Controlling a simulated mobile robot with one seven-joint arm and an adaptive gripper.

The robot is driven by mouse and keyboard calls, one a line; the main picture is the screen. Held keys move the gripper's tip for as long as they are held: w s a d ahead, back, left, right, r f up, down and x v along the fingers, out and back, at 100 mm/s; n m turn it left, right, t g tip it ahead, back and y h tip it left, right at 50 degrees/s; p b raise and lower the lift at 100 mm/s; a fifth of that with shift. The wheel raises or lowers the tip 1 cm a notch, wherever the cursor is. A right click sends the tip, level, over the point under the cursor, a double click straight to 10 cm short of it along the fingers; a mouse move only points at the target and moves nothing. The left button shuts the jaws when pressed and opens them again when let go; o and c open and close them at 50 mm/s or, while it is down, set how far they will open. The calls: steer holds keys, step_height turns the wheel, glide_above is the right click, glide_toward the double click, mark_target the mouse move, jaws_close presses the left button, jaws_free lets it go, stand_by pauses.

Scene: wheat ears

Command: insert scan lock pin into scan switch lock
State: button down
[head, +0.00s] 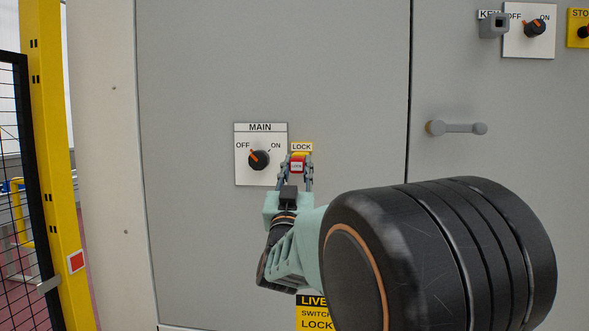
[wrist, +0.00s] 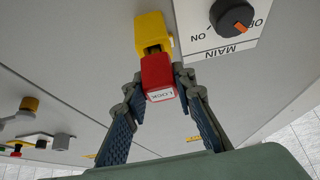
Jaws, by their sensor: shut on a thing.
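My gripper (head: 297,172) is shut on a red block labelled LOCK, the lock pin (head: 297,166). In the wrist view the pin (wrist: 158,74) sits between the fingertips of my gripper (wrist: 160,82). A yellow lock piece (wrist: 150,32) with a dark slot is right at the pin's far end. The pin lines up with it; I cannot tell how deep it sits. In the head view the lock shows mainly as a yellow LOCK label (head: 302,147). It is beside a switch plate (head: 244,173) marked MAIN, not scan, whose knob (head: 259,160) points to OFF.
A grey cabinet front (head: 210,60) fills the view. At the right are a door handle (head: 456,128), a KEY holder (head: 493,27) and another OFF/ON switch (head: 535,28). A yellow fence post (head: 55,150) stands at the left. The panel left of the MAIN plate is clear.

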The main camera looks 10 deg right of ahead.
steer(key=shift+w+d, duration=0.2)
steer(key=shift+w, duration=0.4)
steer(key=shift+w, duration=0.15)
steer(key=c, duration=1.5)
jaws_free()
steer(key=shift+c, duration=0.2)
